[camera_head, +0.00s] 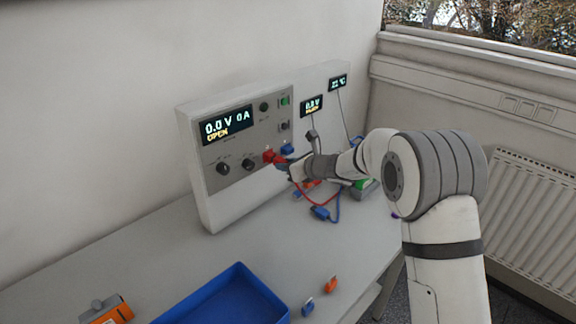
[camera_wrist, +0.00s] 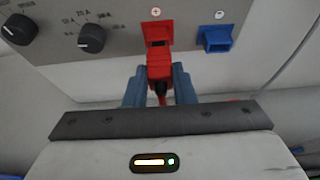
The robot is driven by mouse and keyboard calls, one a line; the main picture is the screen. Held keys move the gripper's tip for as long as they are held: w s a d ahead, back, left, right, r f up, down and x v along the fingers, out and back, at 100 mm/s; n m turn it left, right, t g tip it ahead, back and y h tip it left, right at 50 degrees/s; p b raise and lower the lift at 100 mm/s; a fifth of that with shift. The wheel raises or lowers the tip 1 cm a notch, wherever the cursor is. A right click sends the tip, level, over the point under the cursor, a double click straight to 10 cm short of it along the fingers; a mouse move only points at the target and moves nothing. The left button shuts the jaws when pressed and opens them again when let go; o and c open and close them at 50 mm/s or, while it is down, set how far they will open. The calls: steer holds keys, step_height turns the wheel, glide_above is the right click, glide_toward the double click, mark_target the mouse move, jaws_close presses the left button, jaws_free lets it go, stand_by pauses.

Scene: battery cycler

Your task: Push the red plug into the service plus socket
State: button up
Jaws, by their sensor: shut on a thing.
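The red plug (camera_wrist: 159,66) is held between the two blue-grey fingers of my gripper (camera_wrist: 160,84), which is shut on it. The red socket (camera_wrist: 157,32), under a plus mark on the cycler panel, is right in front of the plug's tip. In the wrist view the plug overlaps the socket's lower edge, and I cannot tell how deep it sits. In the head view my gripper (camera_head: 287,166) is at the panel's lower right, by the red socket (camera_head: 269,156). The blue socket (camera_wrist: 216,39), under a minus mark, is to the right and empty.
The cycler (camera_head: 207,178) shows 0.0 V, 0 A and OPEN. Two black knobs (camera_wrist: 92,38) are left of the socket. Red and blue leads with a blue plug (camera_head: 320,213) lie beneath my arm. A blue tray (camera_head: 238,281) stands in front; the table between is clear.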

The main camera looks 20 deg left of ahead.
steer(key=shift+w+a, duration=0.2)
steer(key=shift+a, duration=0.25)
steer(key=o, duration=1)
steer(key=shift+d, duration=0.1)
steer(key=s+d+r+n+g+h+b, duration=0.1)
steer(key=s+d+r+n+h, duration=0.1)
steer(key=s+d+r+n, duration=0.65)
steer(key=s+d+f+n+g+h+b, duration=0.15)
steer(key=s+d, duration=0.45)
steer(key=d, duration=0.7)
steer(key=s+d+f+n+h, duration=0.1)
steer(key=s+d+n+h, duration=0.2)
steer(key=s+d, duration=0.3)
steer(key=s+d+f+n+h, duration=0.1)
steer(key=s+d+n+h, duration=0.2)
steer(key=d, duration=0.7)
steer(key=s+d+f+n+h, duration=0.1)
steer(key=s+d+n+h, duration=0.2)
steer(key=s+d+n, duration=0.3)
steer(key=shift+s+d+f+n+p, duration=0.1)
steer(key=shift+s+d, duration=0.4)
steer(key=shift+s, duration=0.35)
steer(key=shift+s+d+n+p, duration=0.1)
steer(key=shift+s+d, duration=0.35)
steer(key=shift+s, duration=0.45)
steer(key=shift+s+d+f+n+p, duration=0.1)
steer(key=shift+s+d, duration=0.4)
steer(key=shift+s, duration=0.35)
